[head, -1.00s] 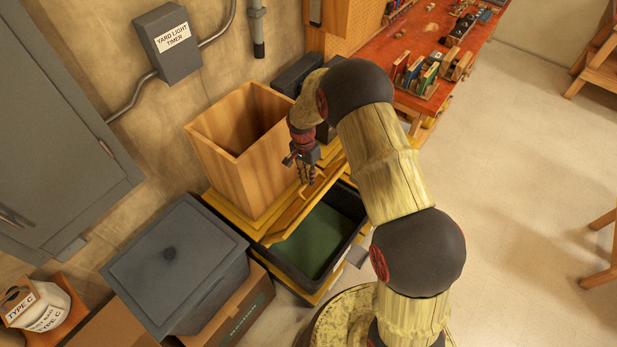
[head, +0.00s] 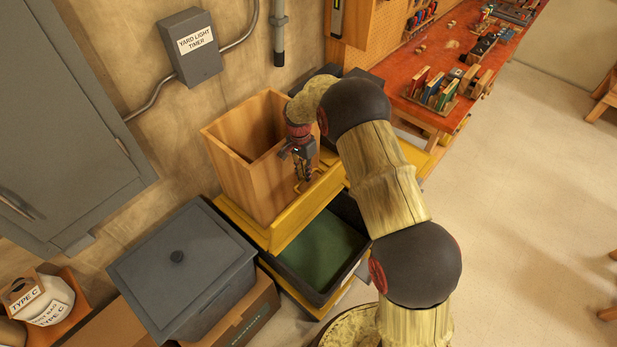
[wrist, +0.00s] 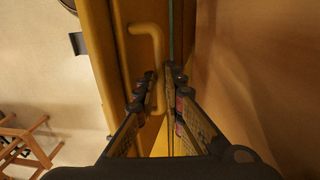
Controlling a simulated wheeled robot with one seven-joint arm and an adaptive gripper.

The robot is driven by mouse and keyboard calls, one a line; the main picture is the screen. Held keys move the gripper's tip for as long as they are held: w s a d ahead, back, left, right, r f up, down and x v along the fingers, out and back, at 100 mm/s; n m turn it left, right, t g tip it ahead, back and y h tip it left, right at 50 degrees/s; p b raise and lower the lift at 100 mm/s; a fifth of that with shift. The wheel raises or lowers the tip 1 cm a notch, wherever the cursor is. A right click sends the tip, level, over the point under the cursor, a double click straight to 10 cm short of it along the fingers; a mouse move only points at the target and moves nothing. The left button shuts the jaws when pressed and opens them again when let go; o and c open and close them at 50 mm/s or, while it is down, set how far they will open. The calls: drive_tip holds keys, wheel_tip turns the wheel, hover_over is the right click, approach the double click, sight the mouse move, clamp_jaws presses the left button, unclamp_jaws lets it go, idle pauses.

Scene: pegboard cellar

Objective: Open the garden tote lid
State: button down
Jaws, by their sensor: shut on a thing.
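The garden tote (head: 347,211) is a dark tub with a green inside, low in front of the wooden bin. Its yellow lid (head: 308,212) is raised and stands steeply along the tote's wall side, close to the bin, leaving the inside exposed. My gripper (head: 302,177) is at the lid's upper edge. In the wrist view, my gripper (wrist: 162,88) is shut on the yellow bar handle (wrist: 143,28) of the lid (wrist: 115,45), with a finger on each side of the bar.
An open wooden bin (head: 223,165) stands right behind the lid. A grey lidded box (head: 150,265) on a cardboard box is at left. A grey wall cabinet (head: 60,120) is at far left. A red workbench (head: 440,60) is at back right.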

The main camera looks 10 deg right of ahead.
drive_tip(key=shift+s+f, duration=0.1)
drive_tip(key=shift+f, duration=0.05)
drive_tip(key=c, duration=1.9)
unclamp_jaws()
wheel_tip(320, 180, up, 12)
drive_tip(key=w, duration=0.1)
drive_tip(key=shift+a, duration=0.3)
